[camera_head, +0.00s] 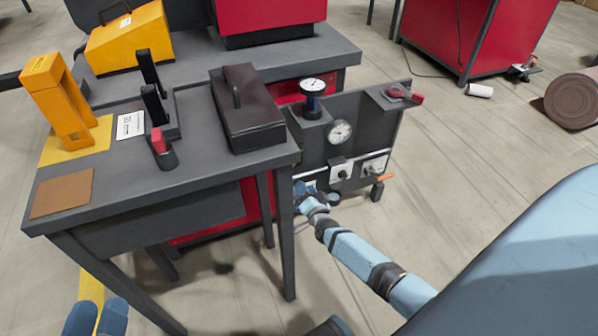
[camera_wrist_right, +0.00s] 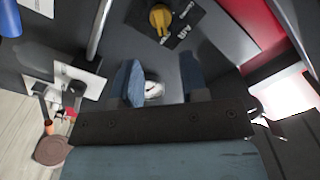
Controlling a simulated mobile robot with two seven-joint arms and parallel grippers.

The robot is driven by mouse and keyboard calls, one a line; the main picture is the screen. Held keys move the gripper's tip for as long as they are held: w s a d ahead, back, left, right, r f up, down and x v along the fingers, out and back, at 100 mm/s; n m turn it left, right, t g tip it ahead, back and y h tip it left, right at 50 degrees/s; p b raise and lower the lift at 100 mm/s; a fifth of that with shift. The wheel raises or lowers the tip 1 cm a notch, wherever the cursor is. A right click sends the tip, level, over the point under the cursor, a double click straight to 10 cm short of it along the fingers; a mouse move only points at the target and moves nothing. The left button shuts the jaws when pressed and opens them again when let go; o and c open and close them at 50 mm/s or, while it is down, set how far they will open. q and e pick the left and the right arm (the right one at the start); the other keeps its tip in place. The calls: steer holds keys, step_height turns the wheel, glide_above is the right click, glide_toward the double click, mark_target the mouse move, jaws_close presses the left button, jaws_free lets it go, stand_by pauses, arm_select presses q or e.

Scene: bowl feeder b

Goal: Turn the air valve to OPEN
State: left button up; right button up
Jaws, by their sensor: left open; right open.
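A small white round part shows behind and between the fingers. In the head view my right gripper (camera_head: 308,190) is low at the left part of the dark panel (camera_head: 365,125). My left gripper (camera_head: 96,312) is open and empty at the bottom left.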

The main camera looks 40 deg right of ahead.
steer(key=shift+p+v, duration=0.35)
steer(key=shift+v, duration=1.35)
